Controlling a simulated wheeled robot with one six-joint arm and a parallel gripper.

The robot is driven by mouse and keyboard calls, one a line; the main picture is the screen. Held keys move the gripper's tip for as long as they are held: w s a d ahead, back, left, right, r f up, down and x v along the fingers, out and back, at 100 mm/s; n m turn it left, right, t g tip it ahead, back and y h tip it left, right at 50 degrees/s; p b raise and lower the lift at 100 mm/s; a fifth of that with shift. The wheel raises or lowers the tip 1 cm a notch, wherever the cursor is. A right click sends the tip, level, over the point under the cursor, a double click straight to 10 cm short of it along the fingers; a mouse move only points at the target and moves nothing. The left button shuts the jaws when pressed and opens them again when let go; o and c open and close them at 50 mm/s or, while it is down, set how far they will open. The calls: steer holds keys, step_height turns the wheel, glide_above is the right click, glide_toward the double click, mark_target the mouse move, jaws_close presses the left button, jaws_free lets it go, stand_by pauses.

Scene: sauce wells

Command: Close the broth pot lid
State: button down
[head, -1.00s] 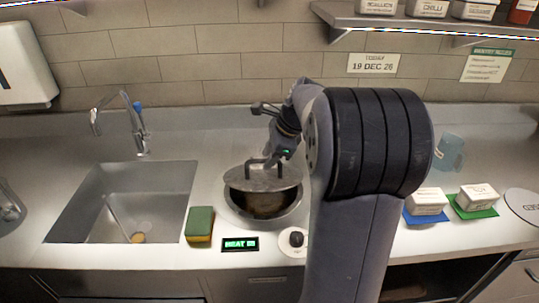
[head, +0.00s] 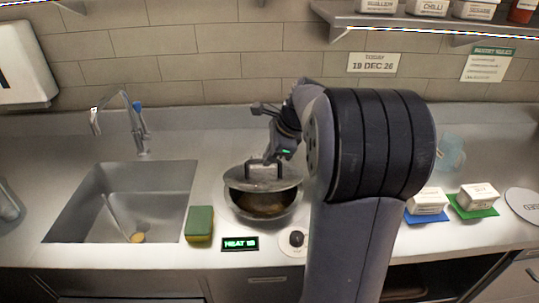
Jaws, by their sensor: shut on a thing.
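The broth pot (head: 258,216) sits sunk in a round well in the counter, and brown broth (head: 262,206) shows through its open front. The grey metal lid (head: 250,179) is at the back of the pot, tilted, with its front edge raised above the rim. My gripper (head: 270,160) is at the dark handle (head: 264,166) on top of the lid and is shut on it. The fingertips are small and partly hidden by the handle.
A sink (head: 128,200) and a green and yellow sponge (head: 200,224) lie to the left. A heat display (head: 240,244) and black knob (head: 296,239) are in front. White tubs (head: 428,200) stand right; a shelf (head: 400,22) hangs above.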

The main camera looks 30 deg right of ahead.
mark_target(271, 183)
steer(key=shift+s+a+f+n+t+h+b, duration=0.2)
steer(key=shift+s+f+t+b, duration=0.45)
steer(key=shift+f+b, duration=0.85)
steer(key=shift+s+a+f+n+t+h+b, duration=0.2)
steer(key=shift+s+f+t+b, duration=0.45)
steer(key=shift+b, duration=1.6)
steer(key=shift+s+a+f+t+h+b, duration=0.2)
steer(key=shift+s+a+f+t+b, duration=0.25)
steer(key=shift+f+b, duration=1.05)
steer(key=shift+d+r+b, duration=0.1)
steer(key=shift+r+b, duration=0.2)
steer(key=shift+r, duration=0.05)
steer(key=c, duration=1.8)
jaws_free()
steer(key=o, duration=0.3)
steer(key=shift+o, duration=0.2)
steer(key=shift+r, duration=0.1)
steer(key=p+v, duration=0.1)
steer(key=v, duration=0.9)
steer(key=shift+s+r, duration=0.15)
steer(key=shift+s, duration=0.25)
